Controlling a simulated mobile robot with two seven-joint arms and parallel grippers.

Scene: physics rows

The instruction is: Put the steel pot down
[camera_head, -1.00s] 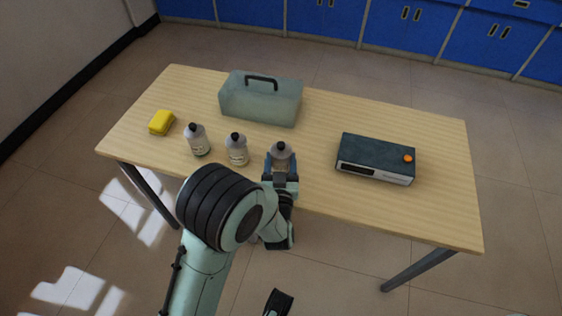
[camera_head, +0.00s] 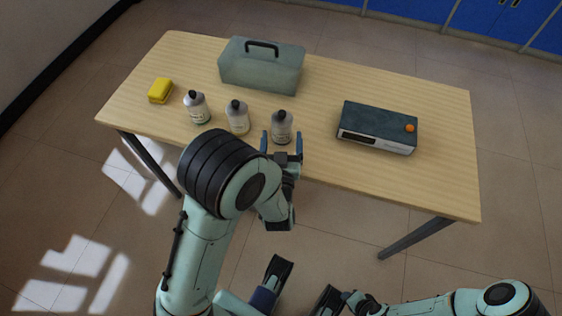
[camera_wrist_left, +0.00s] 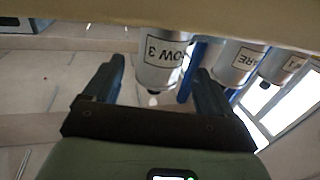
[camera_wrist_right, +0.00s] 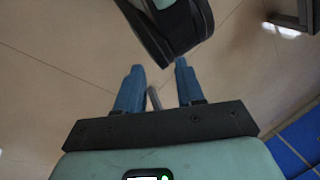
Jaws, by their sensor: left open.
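Three grey metal pots with black caps and white labels stand upright in a row on the table: a left one (camera_head: 196,107), a middle one (camera_head: 237,117) and a right one (camera_head: 282,124). None is named steel pot in the picture. My left gripper (camera_head: 283,143) is open at the right pot, fingers apart on its near side. In the left wrist view the pot labelled "ROW 3" (camera_wrist_left: 160,68) shows upside down between the open fingers, with a gap on each side. My right gripper (camera_wrist_right: 160,67) is empty, its fingers apart, away over the floor.
The wooden table (camera_head: 400,185) also holds a yellow block (camera_head: 160,90), a grey-green case with a handle (camera_head: 260,72) and a dark box with an orange knob (camera_head: 378,125). The table's front right is clear. Blue cabinets (camera_head: 490,20) stand behind.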

